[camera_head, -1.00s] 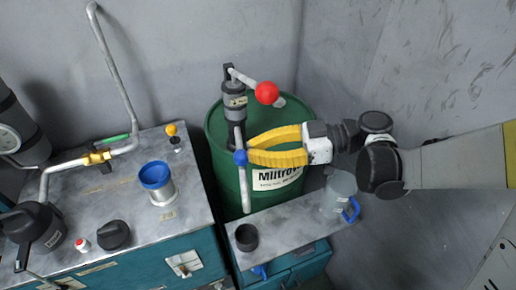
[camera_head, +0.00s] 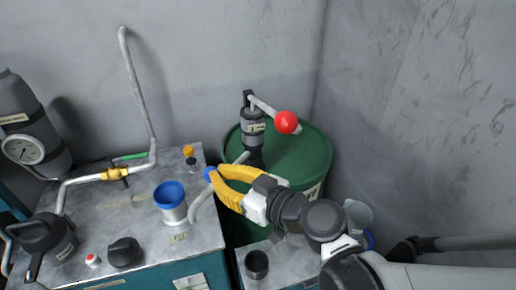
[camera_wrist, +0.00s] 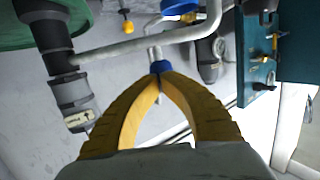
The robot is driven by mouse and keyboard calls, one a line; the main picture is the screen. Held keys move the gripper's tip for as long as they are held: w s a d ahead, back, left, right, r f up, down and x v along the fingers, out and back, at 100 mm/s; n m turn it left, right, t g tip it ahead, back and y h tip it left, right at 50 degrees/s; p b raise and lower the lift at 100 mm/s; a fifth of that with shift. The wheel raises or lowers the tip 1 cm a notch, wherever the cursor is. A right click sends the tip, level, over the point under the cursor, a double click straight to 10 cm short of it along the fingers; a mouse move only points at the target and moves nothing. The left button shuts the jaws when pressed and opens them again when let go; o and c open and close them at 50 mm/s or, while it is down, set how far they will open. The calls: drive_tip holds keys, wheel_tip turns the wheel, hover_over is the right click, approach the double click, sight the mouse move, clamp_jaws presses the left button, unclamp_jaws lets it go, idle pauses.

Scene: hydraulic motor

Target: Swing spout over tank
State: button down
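The grey spout (camera_head: 201,202) runs from the hand pump (camera_head: 253,130) on the green drum, out to the left, and bends down at its outer end. A blue knob (camera_head: 210,174) sits on the spout near the bend. My gripper (camera_head: 217,174) has its yellow fingers closed together on this knob; the wrist view shows the blue knob (camera_wrist: 160,67) between the fingertips. A metal filler neck with a blue rim (camera_head: 169,191) stands on the tank top (camera_head: 130,205). The spout's outlet hangs just right of this neck and appears apart from it.
The pump lever has a red ball (camera_head: 286,122). A dark cup (camera_head: 256,264) and a clear jug (camera_head: 357,215) stand on the low shelf, the jug partly behind my arm. A yellow knob (camera_head: 188,151), black cap (camera_head: 124,252) and bent pipe (camera_head: 136,90) are on the tank top.

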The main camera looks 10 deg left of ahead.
drive_tip(key=r+b+x, duration=0.1)
drive_tip(key=x, duration=0.8)
drive_tip(key=shift+w+a+r, duration=0.2)
drive_tip(key=shift+r, duration=0.15)
